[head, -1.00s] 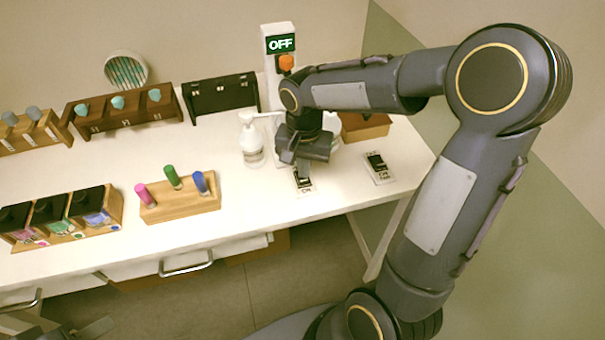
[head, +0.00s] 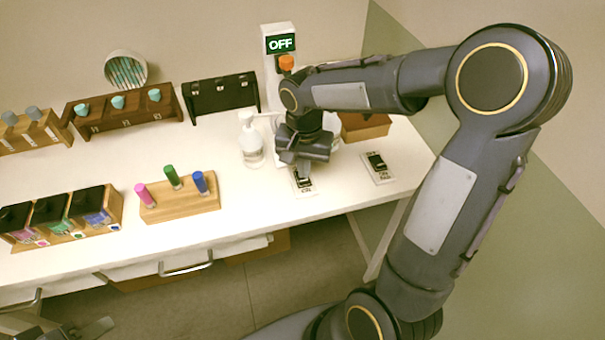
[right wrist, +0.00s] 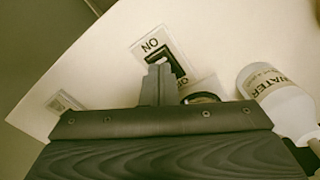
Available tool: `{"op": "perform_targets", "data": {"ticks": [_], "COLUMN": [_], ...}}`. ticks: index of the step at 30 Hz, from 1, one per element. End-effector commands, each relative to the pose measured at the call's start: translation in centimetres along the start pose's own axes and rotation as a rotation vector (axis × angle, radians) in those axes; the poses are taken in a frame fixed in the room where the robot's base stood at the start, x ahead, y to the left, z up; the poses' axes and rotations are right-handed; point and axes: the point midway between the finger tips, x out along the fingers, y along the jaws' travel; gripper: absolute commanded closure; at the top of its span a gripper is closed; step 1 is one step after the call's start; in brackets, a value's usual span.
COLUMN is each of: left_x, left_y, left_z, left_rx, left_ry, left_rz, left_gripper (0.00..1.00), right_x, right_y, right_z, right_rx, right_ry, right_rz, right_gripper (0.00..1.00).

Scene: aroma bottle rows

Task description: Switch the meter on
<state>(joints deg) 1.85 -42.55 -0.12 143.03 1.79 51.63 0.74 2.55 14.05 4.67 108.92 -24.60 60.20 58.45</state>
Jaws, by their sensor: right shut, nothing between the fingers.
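The meter (head: 280,62) stands at the back of the table and its green display reads OFF. A switch on a white plate (head: 303,188) lies on the table near the front edge. My right gripper (head: 304,176) is shut and empty, pointing down at this switch. In the right wrist view the shut fingertips (right wrist: 157,72) overlap the black rocker of the switch plate (right wrist: 152,42), whose ON label shows. I cannot tell whether they touch it. My left gripper (head: 97,328) shows only in part at the bottom left corner.
A second switch (head: 378,168) lies to the right. A white pump bottle (head: 251,142) stands left of my right gripper, and a wooden box (head: 364,126) behind it. A wooden stand (head: 180,205) with pink, green and blue vials is on the left.

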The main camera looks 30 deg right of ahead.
Motion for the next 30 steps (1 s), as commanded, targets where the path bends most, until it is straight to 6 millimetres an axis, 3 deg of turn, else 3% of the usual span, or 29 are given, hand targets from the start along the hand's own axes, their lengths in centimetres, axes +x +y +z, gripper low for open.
{"op": "perform_targets", "data": {"ticks": [30], "left_x": [1.1], "left_y": [-0.5], "left_z": [0.5], "left_rx": [0.0], "left_ry": [0.0], "left_rz": [0.0], "left_gripper": [0.64], "right_x": [1.6], "right_y": [0.0], "right_z": [0.0], "right_rx": [0.0], "right_ry": [0.0], "right_rz": [0.0], "right_gripper": [1.0]}}
